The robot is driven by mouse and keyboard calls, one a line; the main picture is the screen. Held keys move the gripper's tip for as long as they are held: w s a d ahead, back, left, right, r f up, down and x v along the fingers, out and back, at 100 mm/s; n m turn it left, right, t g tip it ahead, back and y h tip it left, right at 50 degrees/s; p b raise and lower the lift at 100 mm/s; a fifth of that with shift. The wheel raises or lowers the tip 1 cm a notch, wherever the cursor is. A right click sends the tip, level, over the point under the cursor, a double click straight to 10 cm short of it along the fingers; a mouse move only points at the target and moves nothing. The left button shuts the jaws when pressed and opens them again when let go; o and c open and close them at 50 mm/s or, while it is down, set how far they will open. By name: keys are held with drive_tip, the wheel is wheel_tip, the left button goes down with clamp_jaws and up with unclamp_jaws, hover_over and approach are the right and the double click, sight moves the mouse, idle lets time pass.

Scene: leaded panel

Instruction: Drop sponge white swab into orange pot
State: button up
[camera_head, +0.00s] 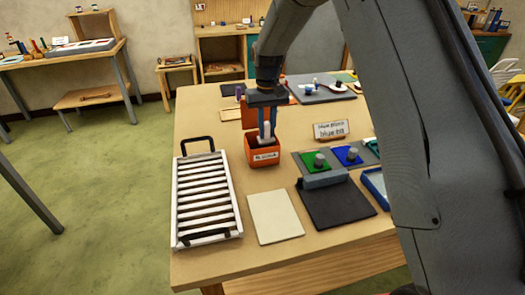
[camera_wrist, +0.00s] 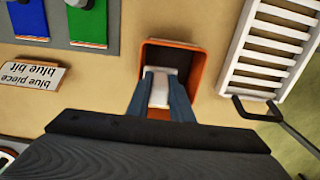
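The orange pot (camera_head: 264,153) stands on the wooden table, with a light label on its front and an orange panel raised behind it. My gripper (camera_head: 266,138) is over the pot, pointing down, with its fingers at the pot's opening. A white swab (camera_head: 266,130) is between the two fingers. In the wrist view the white swab (camera_wrist: 160,91) shows between the fingers of my gripper (camera_wrist: 161,84), inside the outline of the orange pot's rim (camera_wrist: 199,75). The fingers appear closed against the swab. Its lower end is hidden in the head view.
A white slatted rack (camera_head: 207,200) with black handles stands left of the pot. A cream sheet (camera_head: 275,216) and a dark mat (camera_head: 337,205) lie in front. Green (camera_head: 315,162) and blue (camera_head: 347,156) pieces and a small sign (camera_head: 330,130) are to the right.

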drive_tip(key=o, duration=0.5)
drive_tip(key=shift+o, duration=0.2)
drive_tip(key=shift+r+b, duration=1.45)
drive_tip(key=shift+r, duration=2.5)
drive_tip(key=s+d+f+b, duration=0.1)
drive_tip(key=s+d+f, duration=0.2)
drive_tip(key=s, duration=0.6)
drive_tip(key=s+d+f+m+t+b, duration=0.1)
drive_tip(key=s+d+f, duration=0.3)
drive_tip(key=s, duration=0.6)
drive_tip(key=s+d+f+m+b, duration=0.1)
drive_tip(key=s+d+f, duration=0.2)
drive_tip(key=s+d, duration=0.3)
drive_tip(key=shift+s+d+f+b, duration=0.1)
drive_tip(key=shift+s+f+b, duration=0.1)
drive_tip(key=shift+s, duration=0.9)
drive_tip(key=shift+s+d+f+b, duration=0.1)
drive_tip(key=shift+s+b, duration=0.05)
drive_tip(key=shift+s, duration=0.9)
